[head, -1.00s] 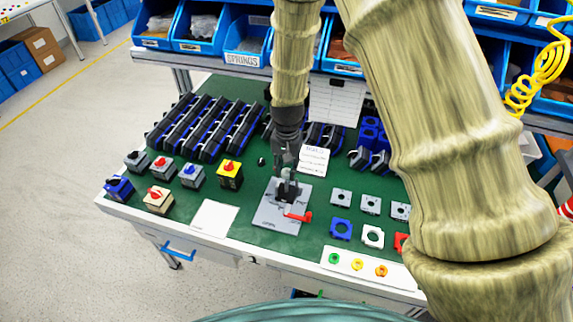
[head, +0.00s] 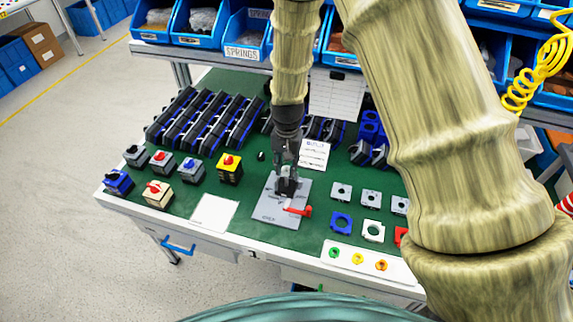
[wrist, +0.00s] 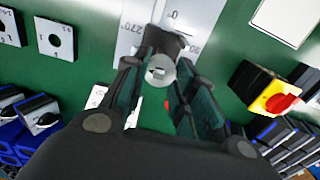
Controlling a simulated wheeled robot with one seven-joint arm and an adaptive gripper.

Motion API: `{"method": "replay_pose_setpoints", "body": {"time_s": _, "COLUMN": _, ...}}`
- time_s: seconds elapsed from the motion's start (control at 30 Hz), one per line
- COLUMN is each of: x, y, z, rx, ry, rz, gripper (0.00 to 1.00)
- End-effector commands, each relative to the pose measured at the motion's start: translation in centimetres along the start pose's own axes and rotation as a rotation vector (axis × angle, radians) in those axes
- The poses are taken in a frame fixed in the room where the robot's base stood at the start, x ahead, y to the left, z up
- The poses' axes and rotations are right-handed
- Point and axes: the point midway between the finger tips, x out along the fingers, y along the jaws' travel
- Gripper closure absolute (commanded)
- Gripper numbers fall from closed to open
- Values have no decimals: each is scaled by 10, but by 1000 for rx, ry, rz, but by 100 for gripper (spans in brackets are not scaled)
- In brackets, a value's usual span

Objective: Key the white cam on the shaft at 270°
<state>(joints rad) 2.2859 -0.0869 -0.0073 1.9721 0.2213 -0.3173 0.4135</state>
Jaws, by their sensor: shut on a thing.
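My gripper (head: 287,182) points down over the grey dial plate (head: 268,212), at its shaft position. In the wrist view its fingers (wrist: 162,85) are closed around a whitish round piece (wrist: 160,68) with a small slot in its middle, which looks like the white cam. The shaft is hidden under the fingers, so I cannot tell whether the cam is seated on it. The plate shows marks for 0° and 270° (wrist: 134,24) in the wrist view.
A pale strip (head: 345,270) at the front right holds green (head: 334,252), yellow (head: 358,258) and orange (head: 381,265) pieces. Behind it lie blue (head: 341,222), white (head: 373,232) and red frames. Several switches stand on the left, by a white sheet (head: 214,213).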

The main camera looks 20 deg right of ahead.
Motion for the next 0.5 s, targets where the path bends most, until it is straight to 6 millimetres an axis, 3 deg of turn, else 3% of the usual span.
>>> {"method": "replay_pose_setpoints", "body": {"time_s": 0.5, "x": 12, "y": 0, "z": 0, "rx": 0, "ry": 0, "rz": 0, "gripper": 82}}
